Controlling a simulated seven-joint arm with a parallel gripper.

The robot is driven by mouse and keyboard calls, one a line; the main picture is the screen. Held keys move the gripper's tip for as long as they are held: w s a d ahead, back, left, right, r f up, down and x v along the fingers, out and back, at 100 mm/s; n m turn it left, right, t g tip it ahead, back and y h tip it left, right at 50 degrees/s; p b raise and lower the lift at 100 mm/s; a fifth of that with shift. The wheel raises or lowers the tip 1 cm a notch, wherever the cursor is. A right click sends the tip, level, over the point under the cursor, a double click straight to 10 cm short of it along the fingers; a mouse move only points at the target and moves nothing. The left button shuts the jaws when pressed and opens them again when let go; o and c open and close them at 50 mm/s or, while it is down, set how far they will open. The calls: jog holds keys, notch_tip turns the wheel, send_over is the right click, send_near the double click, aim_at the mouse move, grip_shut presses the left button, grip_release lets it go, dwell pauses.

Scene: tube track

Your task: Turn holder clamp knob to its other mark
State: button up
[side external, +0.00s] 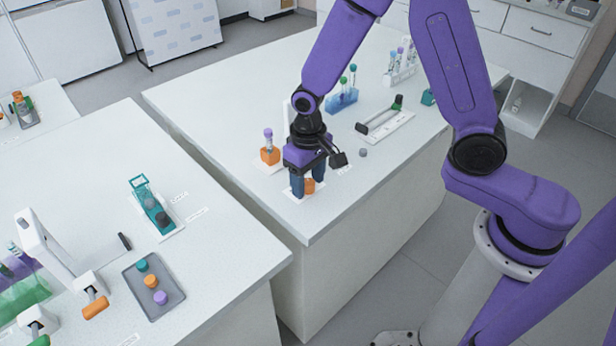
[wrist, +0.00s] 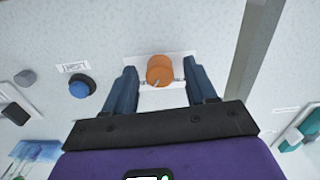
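An orange knob (wrist: 159,70) stands on a white plate (wrist: 184,62) in the wrist view. A small pale pointer shows at its lower side, with small dark marks nearby too small to read. My gripper (wrist: 159,78) has its two blue fingers on either side of the knob, with a visible gap on both sides. In the side external view the knob (side external: 309,187) is partly hidden behind the fingers of my gripper (side external: 308,187), low over the bench's front corner. An orange holder (side external: 270,156) with a purple-capped tube (side external: 268,137) stands just behind and to the left.
A blue knob (wrist: 81,86) with a label (wrist: 73,68) and a grey knob (wrist: 24,77) lie left in the wrist view. A blue tube rack (side external: 342,99) and a white-based device (side external: 386,127) stand farther back. The bench edge (wrist: 243,60) is close on the right.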

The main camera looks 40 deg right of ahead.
aim_at(313, 184)
notch_tip(313, 184, up, 18)
jog(key=shift+f, duration=0.25)
dwell(0.4)
jog(key=shift+s, duration=0.1)
jog(key=s+d+f+n, duration=0.1)
jog(key=s+d+n, duration=0.2)
jog(key=s, duration=0.4)
jog(key=s+d+f+n, duration=0.1)
jog(key=s+d+n, duration=0.1)
jog(key=s+n, duration=0.3)
jog(key=s+d+f+n, duration=0.2)
jog(key=s+d+n, duration=0.1)
jog(key=s, duration=0.7)
jog(key=shift+s+d+n, duration=0.35)
jog(key=shift+s+n, duration=0.05)
jog(key=shift+c, duration=0.5)
